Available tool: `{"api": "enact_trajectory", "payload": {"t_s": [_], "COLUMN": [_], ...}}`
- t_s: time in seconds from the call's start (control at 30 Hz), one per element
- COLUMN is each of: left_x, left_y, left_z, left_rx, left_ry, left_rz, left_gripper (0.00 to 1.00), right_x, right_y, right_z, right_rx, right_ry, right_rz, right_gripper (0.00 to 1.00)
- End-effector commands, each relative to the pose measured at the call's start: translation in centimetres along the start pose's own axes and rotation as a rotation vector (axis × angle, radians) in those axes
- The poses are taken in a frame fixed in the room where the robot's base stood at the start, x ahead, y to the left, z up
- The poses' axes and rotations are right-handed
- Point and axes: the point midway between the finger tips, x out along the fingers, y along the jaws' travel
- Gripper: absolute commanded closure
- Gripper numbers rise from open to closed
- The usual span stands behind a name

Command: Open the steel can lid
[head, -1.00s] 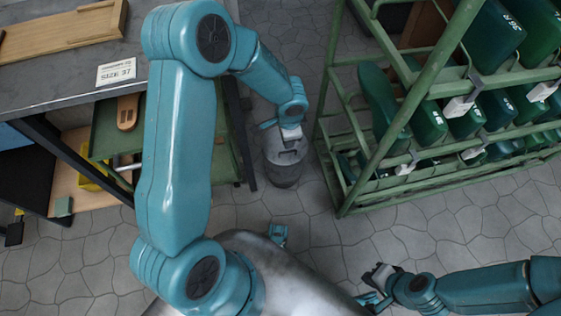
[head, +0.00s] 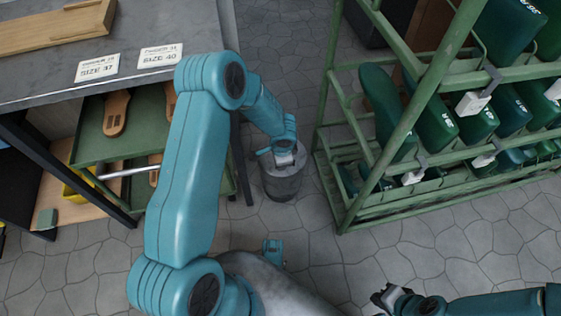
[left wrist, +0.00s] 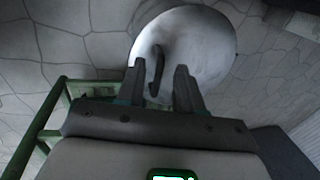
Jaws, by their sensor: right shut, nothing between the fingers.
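The steel can (head: 284,186) is a grey cylinder on the stone floor, between the workbench and the green rack. My left gripper (head: 286,160) is over its top and hides much of the lid in the head view. In the left wrist view, the round, shiny lid (left wrist: 205,48) lies beyond the fingers and looks seated. Its dark handle (left wrist: 156,70) stands up near the left finger, in line with the gap. My left gripper (left wrist: 159,80) is open; contact with the handle cannot be told. My right gripper (head: 380,298) is shut and empty at the lower right.
The green rack (head: 343,190), with several dark green shoe forms, stands close to the can's right. The workbench (head: 150,75) and its green drawer (head: 92,150), with sandal soles inside, are on the left. Floor in front of the can is clear.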

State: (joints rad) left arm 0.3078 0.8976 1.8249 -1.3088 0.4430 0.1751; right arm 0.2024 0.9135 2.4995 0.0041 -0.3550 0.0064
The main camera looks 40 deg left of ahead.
Motion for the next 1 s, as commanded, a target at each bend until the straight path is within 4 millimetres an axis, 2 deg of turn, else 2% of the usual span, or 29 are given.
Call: {"api": "enact_trajectory", "payload": {"t_s": [0.3,0.37,0.4,0.43,1.0], "left_x": [0.31,0.3,0.3,0.3,0.28], "left_y": [0.03,0.03,0.02,0.03,0.03], "left_z": [-0.14,-0.14,-0.14,-0.14,-0.13], "left_rx": [0.0,0.0,0.0,0.0,0.002], "left_ry": [0.0,0.0,0.0,0.0,0.0], "left_rz": [0.001,0.001,0.001,0.001,0.0], "left_gripper": [0.64,0.83,0.96,1.0,1.0], "right_x": [0.05,0.05,0.05,0.05,0.06], "right_y": [0.05,0.05,0.05,0.05,0.04], "right_z": [-0.05,-0.05,-0.05,-0.05,-0.03], "right_rx": [0.001,0.001,0.001,0.001,0.001], "right_ry": [0.001,0.001,0.001,0.001,0.001], "right_rz": [0.0,0.0,0.0,0.0,0.0], "right_gripper": [1.0,1.0,1.0,1.0,1.0]}}
